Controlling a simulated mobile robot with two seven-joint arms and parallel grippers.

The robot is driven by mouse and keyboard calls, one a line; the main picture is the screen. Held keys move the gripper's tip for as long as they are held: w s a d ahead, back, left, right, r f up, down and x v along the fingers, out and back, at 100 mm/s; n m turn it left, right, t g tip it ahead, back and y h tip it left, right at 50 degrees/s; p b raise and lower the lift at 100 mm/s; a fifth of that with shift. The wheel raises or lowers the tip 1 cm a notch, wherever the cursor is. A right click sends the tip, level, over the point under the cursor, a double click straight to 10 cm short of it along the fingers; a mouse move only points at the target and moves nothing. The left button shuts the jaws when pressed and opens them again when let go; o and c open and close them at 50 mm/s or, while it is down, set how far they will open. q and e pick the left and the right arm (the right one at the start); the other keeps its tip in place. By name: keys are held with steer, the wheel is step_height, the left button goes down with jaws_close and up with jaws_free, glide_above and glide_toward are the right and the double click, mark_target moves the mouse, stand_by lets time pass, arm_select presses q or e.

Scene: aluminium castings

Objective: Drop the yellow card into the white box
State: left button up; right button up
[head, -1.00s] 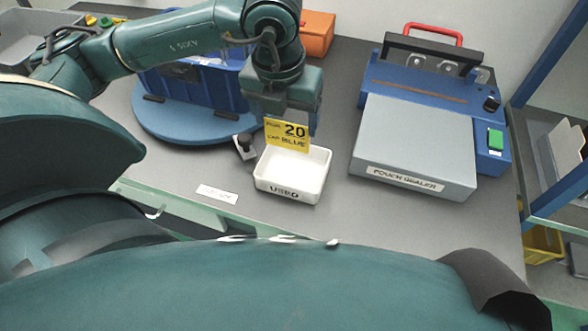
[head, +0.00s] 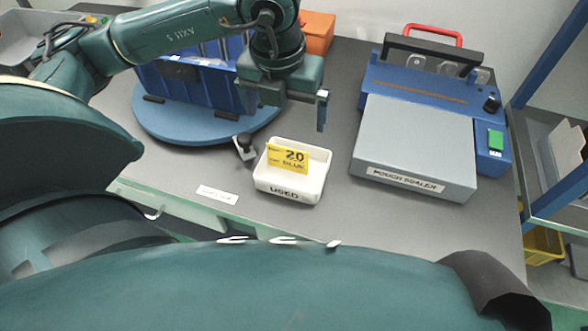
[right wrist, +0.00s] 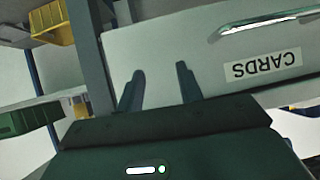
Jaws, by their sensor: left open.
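The yellow card (head: 287,158), printed with "20" and "BLUE", is in the white box (head: 290,184) marked "USED". It leans upright inside, and its lower edge is hidden by the front wall. My left gripper (head: 284,108) is above and behind the box, its fingers spread wide, empty and apart from the card. My right gripper (right wrist: 160,70) shows only in the right wrist view. Its two fingers stand apart with nothing between them, in front of a pale surface labelled "CARDS".
A blue crate (head: 205,90) stands on a round blue turntable (head: 178,130) at left. A pouch sealer (head: 415,140) stands right of the box. A small black-knobbed part (head: 244,148) lies just left of the box. A blue-framed rack (head: 545,95) is at far right.

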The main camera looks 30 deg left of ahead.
arm_select(q)
step_height(320, 180, up, 11)
steer(key=s+p, duration=0.1)
steer(key=shift+s+d, duration=0.2)
steer(key=shift+s, duration=0.1)
arm_select(e)
steer(key=shift+d, duration=0.15)
arm_select(q)
steer(key=shift+s+f, duration=0.1)
arm_select(e)
steer(key=shift+s+r, duration=0.1)
steer(key=shift+s, duration=0.05)
